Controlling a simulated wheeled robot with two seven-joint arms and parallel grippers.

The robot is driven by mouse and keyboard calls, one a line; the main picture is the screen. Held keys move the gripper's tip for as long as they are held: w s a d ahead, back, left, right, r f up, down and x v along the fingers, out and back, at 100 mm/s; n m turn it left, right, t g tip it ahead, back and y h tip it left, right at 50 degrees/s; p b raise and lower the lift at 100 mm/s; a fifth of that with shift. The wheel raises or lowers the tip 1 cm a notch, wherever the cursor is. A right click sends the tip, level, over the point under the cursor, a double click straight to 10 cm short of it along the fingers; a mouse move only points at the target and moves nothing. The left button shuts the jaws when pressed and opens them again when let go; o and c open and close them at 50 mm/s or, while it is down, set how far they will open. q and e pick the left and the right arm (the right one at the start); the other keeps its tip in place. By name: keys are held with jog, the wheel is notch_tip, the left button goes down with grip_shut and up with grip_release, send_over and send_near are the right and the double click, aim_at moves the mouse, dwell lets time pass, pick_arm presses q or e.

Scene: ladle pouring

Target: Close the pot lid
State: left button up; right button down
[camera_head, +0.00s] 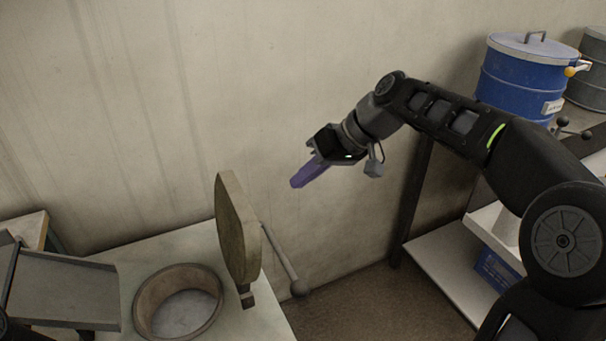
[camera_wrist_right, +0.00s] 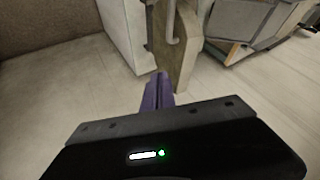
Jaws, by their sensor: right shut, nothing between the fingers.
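The pot (camera_head: 140,306) is a round, brownish vessel set in a pale tabletop at the lower left of the head view. Its thick round lid (camera_head: 238,228) stands upright at the pot's right side, open, with a rod-like handle (camera_head: 279,257) ending in a ball at its right. In the right wrist view the lid (camera_wrist_right: 187,52) shows edge-on beyond the fingers. My right gripper (camera_head: 297,183) has purple fingers, is shut and empty, and hangs above and to the right of the lid, apart from it. The fingers also show in the wrist view (camera_wrist_right: 160,85). My left gripper is not in view.
A grey tray-like plate (camera_head: 62,290) is left of the pot. A blue drum (camera_head: 520,82) and a grey drum (camera_head: 590,85) stand on a bench at the right. A plain wall (camera_head: 180,120) rises behind. A floor gap separates the table from the right shelf (camera_head: 450,265).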

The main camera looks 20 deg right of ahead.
jog(key=w+a+f+p, duration=0.1)
jog(key=w+a+f, duration=0.1)
jog(key=a+f, duration=0.2)
jog(key=a, duration=0.3)
jog(key=shift+w+a+f, duration=0.2)
jog(key=shift+a+f, duration=0.15)
jog(key=shift+f, duration=0.05)
